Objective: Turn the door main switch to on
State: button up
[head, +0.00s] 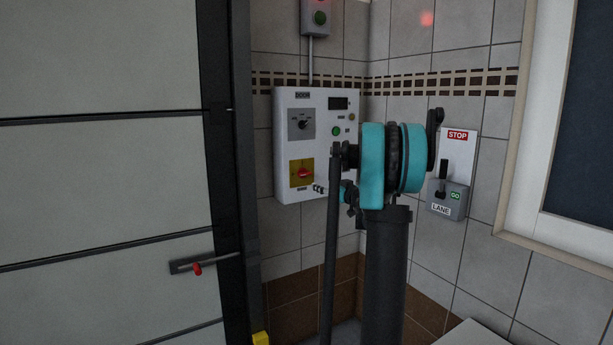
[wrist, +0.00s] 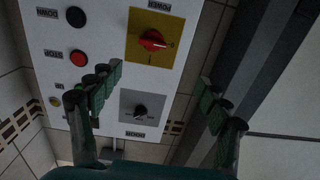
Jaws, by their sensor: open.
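The door control panel (head: 285,140) is a white box on the tiled wall, with a DOOR label at its top. Its red rotary switch (head: 303,173) sits on a yellow plate low on the panel; in the head view its handle lies roughly level. In the wrist view, where labels appear upside down, the red switch (wrist: 152,41) has a 0 mark at its right and an I mark below. My gripper (wrist: 157,92) is open and empty, its green-padded fingers apart, in front of the panel and not visibly touching the switch.
A black knob on a grey plate (head: 302,124) is above the red switch. Several buttons (wrist: 77,57) sit beside it. A LANE box (head: 447,198) is on the right wall. A large panelled door (head: 100,190) with a red-tipped handle is left.

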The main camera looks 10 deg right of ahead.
jog(key=d, duration=0.1)
send_near(306, 173)
jog(key=x, duration=0.9)
jog(key=shift+w+a+f, duration=0.1)
jog(key=shift+w, duration=0.2)
jog(key=shift+c, duration=0.5)
jog(key=c, duration=1.1)
jog(key=shift+o, duration=0.2)
